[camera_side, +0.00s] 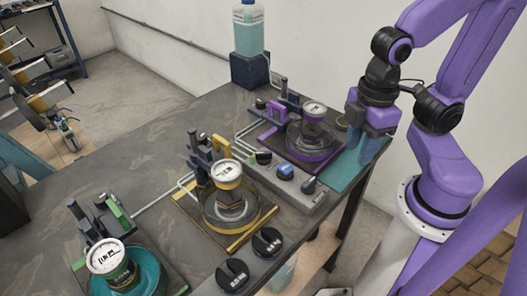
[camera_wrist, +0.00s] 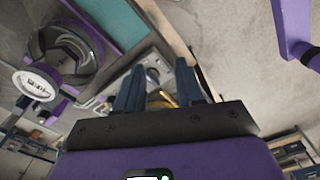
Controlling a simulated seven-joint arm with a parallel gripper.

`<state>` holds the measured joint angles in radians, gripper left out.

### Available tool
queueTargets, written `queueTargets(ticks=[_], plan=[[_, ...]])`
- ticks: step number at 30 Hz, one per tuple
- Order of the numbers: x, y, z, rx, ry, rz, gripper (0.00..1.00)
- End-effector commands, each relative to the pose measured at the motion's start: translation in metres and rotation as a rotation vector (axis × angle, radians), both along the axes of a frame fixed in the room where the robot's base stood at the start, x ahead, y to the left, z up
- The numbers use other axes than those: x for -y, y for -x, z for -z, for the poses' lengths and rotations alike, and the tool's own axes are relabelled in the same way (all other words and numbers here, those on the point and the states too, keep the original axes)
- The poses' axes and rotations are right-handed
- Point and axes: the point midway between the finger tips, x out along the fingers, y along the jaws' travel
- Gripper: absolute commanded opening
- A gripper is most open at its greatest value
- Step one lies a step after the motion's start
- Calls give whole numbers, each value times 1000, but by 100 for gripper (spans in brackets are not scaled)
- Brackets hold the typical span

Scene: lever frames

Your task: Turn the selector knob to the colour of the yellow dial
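The yellow dial (camera_side: 227,172) has a round white face and stands over a glass bowl on a yellow-edged base in the middle of the table. A grey control box (camera_side: 292,194) lies right of it, with a blue knob (camera_side: 285,172) in its middle and smaller dark parts at either side. Which part is the selector knob, and its setting, I cannot tell for sure. My gripper (camera_side: 362,147) hangs right of the box over the teal mat, apart from the knob. In the wrist view its two blue fingers (camera_wrist: 160,88) are spread, with nothing visibly held between them.
Two black round pieces (camera_side: 232,276) sit near the front edge. A bottle (camera_side: 249,28) stands on a dark block at the back. The table's left part is bare.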

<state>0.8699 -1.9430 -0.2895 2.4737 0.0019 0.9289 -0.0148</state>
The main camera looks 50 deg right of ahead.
Motion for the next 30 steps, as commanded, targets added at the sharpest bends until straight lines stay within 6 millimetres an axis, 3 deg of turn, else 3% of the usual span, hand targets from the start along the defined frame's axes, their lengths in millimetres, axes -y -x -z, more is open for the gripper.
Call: queueTargets(ticks=[12, 21, 30], plan=[[-42, -99, -37, -4, 12, 102, 38], [-56, -170, -62, -11, 21, 176, 38], [-57, -203, -73, -15, 25, 212, 38]])
